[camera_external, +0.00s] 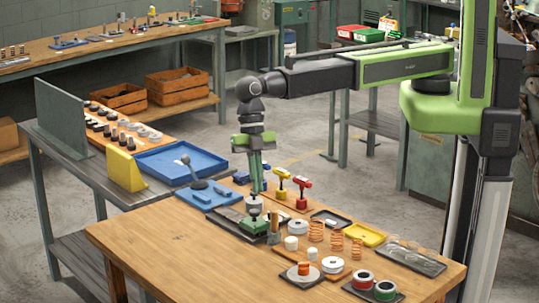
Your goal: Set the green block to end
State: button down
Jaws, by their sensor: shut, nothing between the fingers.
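The green block (254,226) sits on a dark flat base (231,217) near the left part of the wooden bench, with a small pale knob-like piece just above it in the picture. My gripper (256,185) points straight down over this part of the bench, its fingers together and empty. The fingertips are above the green block in the picture. Whether they touch anything there is too small to tell.
Yellow (282,183) and red (302,187) handled pieces stand close to the right. Copper springs (316,231) and spools (363,279) are farther right. The bench's front left (160,240) is clear.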

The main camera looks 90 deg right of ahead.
jog(key=b, duration=0.7)
send_over(256, 224)
jog(key=s+a, duration=0.1)
jog(key=a, duration=0.3)
notch_tip(256, 224, down, 8)
jog(key=shift+s+d+f, duration=0.1)
jog(key=shift+s, duration=0.05)
jog(key=d, duration=0.1)
jog(key=w+d, duration=0.1)
jog(key=d, duration=0.1)
jog(key=shift+d, duration=0.2)
jog(key=shift+w+d, duration=0.1)
jog(key=w+d, duration=0.9)
jog(key=shift+w+d, duration=0.15)
jog(key=shift+d, duration=0.1)
jog(key=shift+a, duration=0.1)
